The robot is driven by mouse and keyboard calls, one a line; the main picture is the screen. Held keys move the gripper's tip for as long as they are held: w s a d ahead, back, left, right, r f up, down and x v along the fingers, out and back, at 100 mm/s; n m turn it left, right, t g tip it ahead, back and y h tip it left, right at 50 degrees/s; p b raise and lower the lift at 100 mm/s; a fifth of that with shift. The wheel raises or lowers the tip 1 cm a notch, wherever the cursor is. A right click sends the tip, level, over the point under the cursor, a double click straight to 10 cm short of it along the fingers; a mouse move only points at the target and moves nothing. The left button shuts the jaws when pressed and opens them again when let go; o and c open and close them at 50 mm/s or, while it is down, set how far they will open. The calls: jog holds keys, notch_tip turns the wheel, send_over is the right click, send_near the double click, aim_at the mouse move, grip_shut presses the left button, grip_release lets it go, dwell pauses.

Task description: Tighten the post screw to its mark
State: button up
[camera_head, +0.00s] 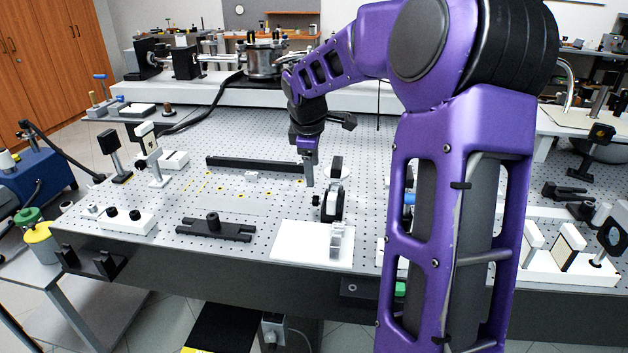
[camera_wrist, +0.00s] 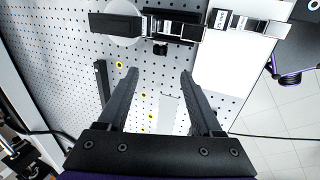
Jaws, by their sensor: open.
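A black post holder (camera_head: 333,204) stands on the perforated table near the white plate, and it also shows at the top of the wrist view (camera_wrist: 172,27). A small dark knob (camera_wrist: 160,49), which looks like the post screw, sticks out of its side towards my gripper. The knob also shows at the holder's left in the head view (camera_head: 316,200). I cannot make out a mark on it. My gripper (camera_wrist: 158,74) is open, its two fingers apart with nothing between them. In the head view my gripper (camera_head: 309,181) points down, just left of and behind the holder.
A white plate (camera_head: 295,245) with a small grey piece (camera_head: 338,240) lies in front of the holder. A black round mount (camera_head: 336,166) stands behind it. A long black rail (camera_head: 252,164) and a black base (camera_head: 213,228) lie to the left.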

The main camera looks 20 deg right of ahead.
jog(key=v, duration=0.5)
jog(key=shift+r+p, duration=0.25)
jog(key=shift+p, duration=0.05)
jog(key=g+y+p, duration=0.2)
jog(key=g+p, duration=0.1)
jog(key=p, duration=0.1)
send_over(314, 197)
notch_tip(314, 197, down, 17)
jog(key=shift+r, duration=0.25)
jog(key=shift+w, duration=0.1)
grip_shut()
